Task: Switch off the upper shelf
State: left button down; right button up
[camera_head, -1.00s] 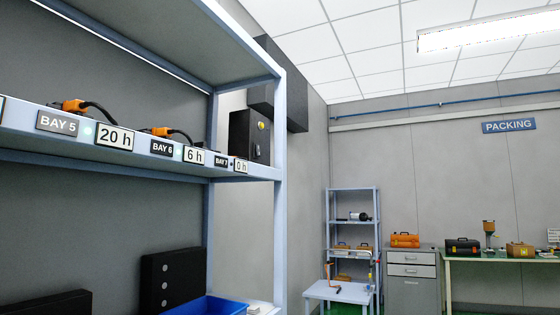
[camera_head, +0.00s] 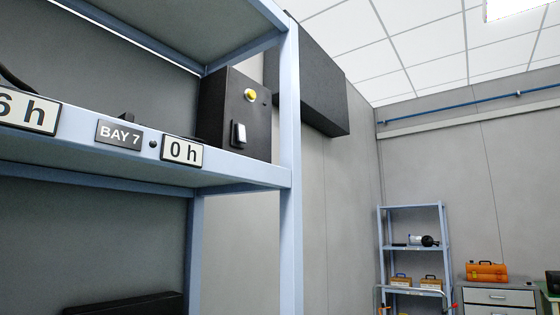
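The upper shelf (camera_head: 235,166) is a blue-grey metal board at the left of the head view. A black box (camera_head: 228,118) stands at its right end, by the upright post. The box has a round yellow knob or button (camera_head: 250,94), a small dark spot beside it, and a white rocker-like switch (camera_head: 239,135) below. Which way the switch is set I cannot tell. The shelf edge carries a BAY 7 label (camera_head: 119,135), a dark round indicator (camera_head: 153,144) and a "0 h" plate (camera_head: 182,152). A "6 h" plate (camera_head: 28,111) is cut by the left edge. Neither gripper is in view.
The blue upright post (camera_head: 290,180) stands just right of the box. A dark block (camera_head: 315,80) is on the wall behind. Farther back are a small shelf rack (camera_head: 414,246), an orange toolbox (camera_head: 486,271) and a drawer cabinet (camera_head: 497,298).

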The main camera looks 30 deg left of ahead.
aim_at(240, 131)
jog(key=u, duration=0.2)
jog(key=i, duration=0.85)
jog(key=u, duration=0.2)
